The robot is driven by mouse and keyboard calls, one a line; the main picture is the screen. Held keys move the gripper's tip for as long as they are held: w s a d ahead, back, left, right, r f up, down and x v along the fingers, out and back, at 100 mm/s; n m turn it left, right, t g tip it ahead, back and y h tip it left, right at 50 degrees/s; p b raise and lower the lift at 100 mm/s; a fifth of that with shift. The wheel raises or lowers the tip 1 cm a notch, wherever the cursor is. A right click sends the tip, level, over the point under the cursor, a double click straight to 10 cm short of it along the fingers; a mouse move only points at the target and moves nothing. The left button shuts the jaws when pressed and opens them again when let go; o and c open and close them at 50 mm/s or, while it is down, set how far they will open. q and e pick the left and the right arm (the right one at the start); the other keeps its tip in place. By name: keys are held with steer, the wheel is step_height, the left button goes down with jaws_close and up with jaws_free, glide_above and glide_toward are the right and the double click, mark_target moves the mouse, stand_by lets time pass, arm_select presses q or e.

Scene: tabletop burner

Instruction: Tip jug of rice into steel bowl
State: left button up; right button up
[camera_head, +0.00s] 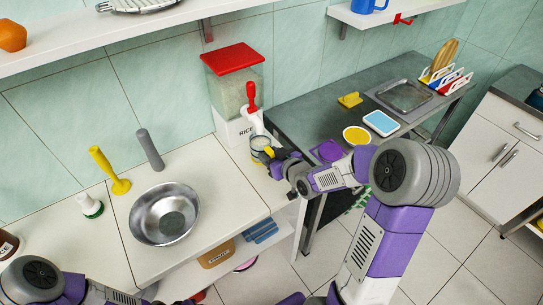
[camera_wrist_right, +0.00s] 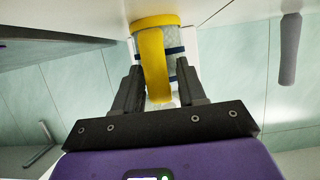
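The jug (camera_head: 259,144), clear with a yellow handle, stands on the white counter in front of the rice dispenser (camera_head: 238,95). How much rice it holds is too small to tell. My right gripper (camera_head: 277,157) is at its handle. In the right wrist view the yellow handle (camera_wrist_right: 154,70) lies between the two fingers of this gripper (camera_wrist_right: 160,82), with a narrow gap beside the right finger. The steel bowl (camera_head: 165,213) stands on the counter to the left and looks empty. My left arm shows at the bottom left; its gripper is largely cut off by the frame's bottom edge.
A grey pestle-like tool (camera_head: 150,150), a yellow one (camera_head: 109,170) and a white-green brush (camera_head: 90,206) stand behind and left of the bowl. A dark table (camera_head: 320,110) with a tray is at the right. The counter between jug and bowl is clear.

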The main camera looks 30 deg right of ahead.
jaws_close()
steer(key=shift+r, duration=0.45)
